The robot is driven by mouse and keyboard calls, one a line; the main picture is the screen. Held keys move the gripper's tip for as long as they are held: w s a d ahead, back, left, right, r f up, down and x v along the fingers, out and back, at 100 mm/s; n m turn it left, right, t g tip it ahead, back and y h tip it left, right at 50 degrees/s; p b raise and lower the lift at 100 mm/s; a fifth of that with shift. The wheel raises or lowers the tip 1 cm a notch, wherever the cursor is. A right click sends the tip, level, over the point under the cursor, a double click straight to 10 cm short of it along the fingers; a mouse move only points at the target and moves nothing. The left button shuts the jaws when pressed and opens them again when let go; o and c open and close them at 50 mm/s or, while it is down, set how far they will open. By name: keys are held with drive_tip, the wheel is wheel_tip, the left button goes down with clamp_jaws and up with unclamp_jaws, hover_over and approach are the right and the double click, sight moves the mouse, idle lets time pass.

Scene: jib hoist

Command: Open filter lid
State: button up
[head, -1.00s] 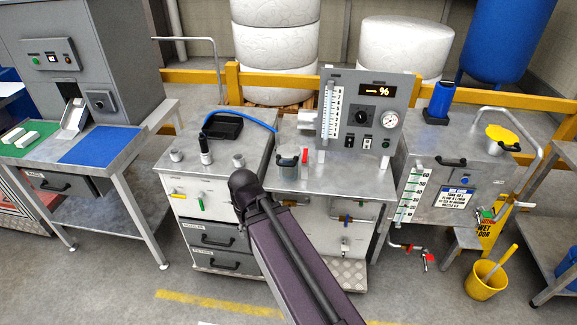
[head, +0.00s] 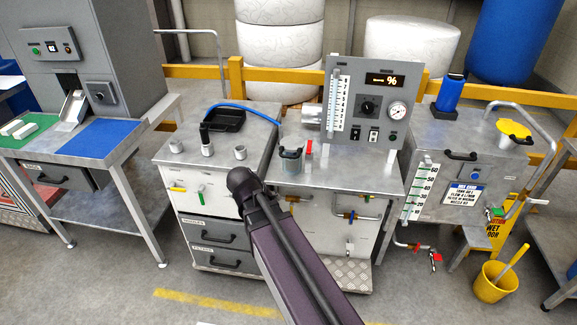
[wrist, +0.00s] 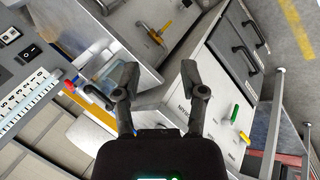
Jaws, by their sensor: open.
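In the head view a small grey filter pot (head: 291,162) with a dark handle across its top stands on the steel bench, just left of the gauge panel. Its lid appears to be on, though the detail is small. In the wrist view the pot (wrist: 106,66) lies behind and beside the left finger, which partly covers it. My gripper (wrist: 163,84) is open and empty, its fingers apart over the gap between bench and drawer cabinet. It is not touching the pot as far as I can see. In the head view the gripper cannot be made out.
A gauge panel (head: 370,105) rises behind the pot, with a red handle (head: 309,148) close by. The drawer cabinet (head: 217,210) at left carries metal fittings, a black tray (head: 224,119) and a blue hose (head: 248,111). The front of the steel bench (head: 345,181) is clear.

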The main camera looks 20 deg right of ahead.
drive_tip(key=w+d+n+t+h+b, duration=0.2)
drive_tip(key=w+d+h+b, duration=0.1)
drive_tip(key=w+h+b, duration=0.15)
drive_tip(key=n+t+h+b, duration=0.3)
drive_tip(key=n+t+b, duration=0.1)
drive_tip(key=b, duration=0.1)
approach(288, 157)
drive_tip(key=shift+v, duration=1.5)
drive_tip(key=shift+f, duration=0.2)
drive_tip(key=b+x, duration=0.2)
drive_tip(key=x, duration=1.1)
drive_tip(key=shift+w+d, duration=0.15)
drive_tip(key=shift+d, duration=0.15)
clamp_jaws()
